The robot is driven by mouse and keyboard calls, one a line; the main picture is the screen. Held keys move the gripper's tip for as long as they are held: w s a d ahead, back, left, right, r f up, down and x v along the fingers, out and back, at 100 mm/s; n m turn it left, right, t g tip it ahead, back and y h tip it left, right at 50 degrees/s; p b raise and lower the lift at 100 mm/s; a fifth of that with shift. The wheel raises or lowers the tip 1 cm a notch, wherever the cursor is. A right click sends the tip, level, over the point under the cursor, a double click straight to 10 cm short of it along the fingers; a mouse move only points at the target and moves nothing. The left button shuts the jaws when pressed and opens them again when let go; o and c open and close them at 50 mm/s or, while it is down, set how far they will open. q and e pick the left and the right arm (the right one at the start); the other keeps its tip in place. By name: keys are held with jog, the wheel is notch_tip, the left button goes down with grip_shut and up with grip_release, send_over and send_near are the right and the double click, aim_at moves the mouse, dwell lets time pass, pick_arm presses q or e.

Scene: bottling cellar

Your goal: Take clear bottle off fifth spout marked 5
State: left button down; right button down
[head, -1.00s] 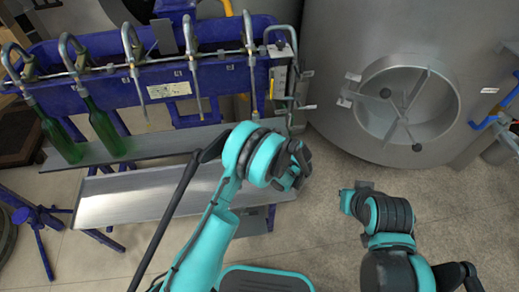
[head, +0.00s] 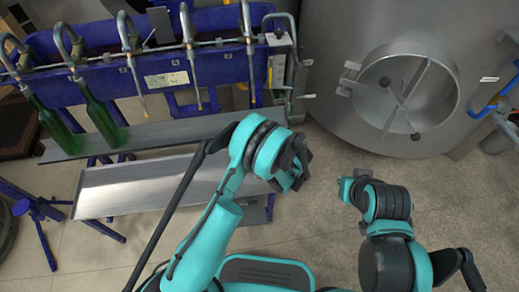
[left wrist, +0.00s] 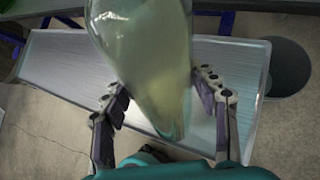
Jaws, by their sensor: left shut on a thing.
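A clear bottle (left wrist: 145,45) with pale yellowish contents fills the top middle of the left wrist view, its narrow end toward the bottom of the picture. My left gripper (left wrist: 160,85) is shut on it, one finger on each side. In the head view my left gripper (head: 297,165) is right of the lower tray and mostly hidden by its own arm; the bottle cannot be made out there. The fifth spout (head: 250,70) hangs bare on the rack. My right gripper (head: 352,185) is over the floor at right; its jaws are too small to tell.
Two green bottles (head: 103,115) hang on the left spouts, above a grey shelf (head: 165,132). A metal tray (head: 135,187) lies in front. A large steel tank (head: 335,50) stands right of the rack. The floor (head: 325,210) between my grippers is clear.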

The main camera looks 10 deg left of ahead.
pick_arm(q)
jog(key=shift+s+d+r, duration=0.25)
jog(key=shift+s, duration=0.55)
jog(key=shift+s+d+r, duration=0.2)
jog(key=shift+s+r, duration=0.1)
jog(key=shift+s, duration=0.45)
jog(key=shift+s+d+r, duration=0.25)
jog(key=shift+s, duration=0.55)
